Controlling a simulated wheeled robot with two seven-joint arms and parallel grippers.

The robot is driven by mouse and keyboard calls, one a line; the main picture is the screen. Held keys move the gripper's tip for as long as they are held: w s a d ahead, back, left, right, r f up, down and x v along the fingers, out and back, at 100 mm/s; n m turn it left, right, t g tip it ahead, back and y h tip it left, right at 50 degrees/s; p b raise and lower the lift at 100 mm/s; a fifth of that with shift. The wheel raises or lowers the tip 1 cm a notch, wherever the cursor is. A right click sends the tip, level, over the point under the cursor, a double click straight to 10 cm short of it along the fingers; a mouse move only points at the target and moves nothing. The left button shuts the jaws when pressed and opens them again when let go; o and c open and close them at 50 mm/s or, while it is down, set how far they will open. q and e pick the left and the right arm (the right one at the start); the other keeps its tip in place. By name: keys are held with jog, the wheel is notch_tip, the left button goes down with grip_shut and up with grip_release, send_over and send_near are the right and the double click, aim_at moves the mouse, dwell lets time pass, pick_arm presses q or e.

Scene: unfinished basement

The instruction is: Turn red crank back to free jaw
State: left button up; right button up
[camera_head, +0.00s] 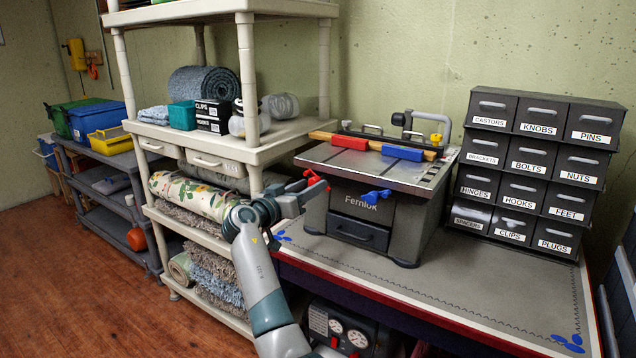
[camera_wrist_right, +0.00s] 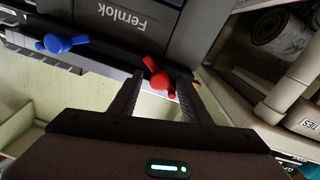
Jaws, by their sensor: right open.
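The grey Fernlok clamping machine (camera_head: 350,218) stands on the workbench. A red jaw (camera_head: 350,141) and a blue jaw (camera_head: 402,152) lie along a wooden bar (camera_head: 376,146) on its top. The red crank (camera_head: 312,177) sticks out of its front left; the blue crank (camera_head: 376,197) is further right. My right gripper (camera_head: 308,189) is open at the red crank. In the right wrist view, the red crank (camera_wrist_right: 160,80) shows between the two open fingers (camera_wrist_right: 160,88); I cannot tell whether they touch it. The blue crank (camera_wrist_right: 62,43) lies outside them. My left gripper is not in view.
A cream shelf (camera_head: 270,148) with rugs and boxes stands close left of my right arm. Labelled black drawers (camera_head: 535,165) stand on the workbench to the right. The bench top (camera_head: 470,280) in front of them is mostly clear.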

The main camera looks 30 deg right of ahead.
jog(key=shift+w+d, duration=0.1)
jog(key=shift+c, duration=0.3)
jog(key=shift+r, duration=0.1)
jog(key=c, duration=1)
jog(key=shift+n, duration=0.5)
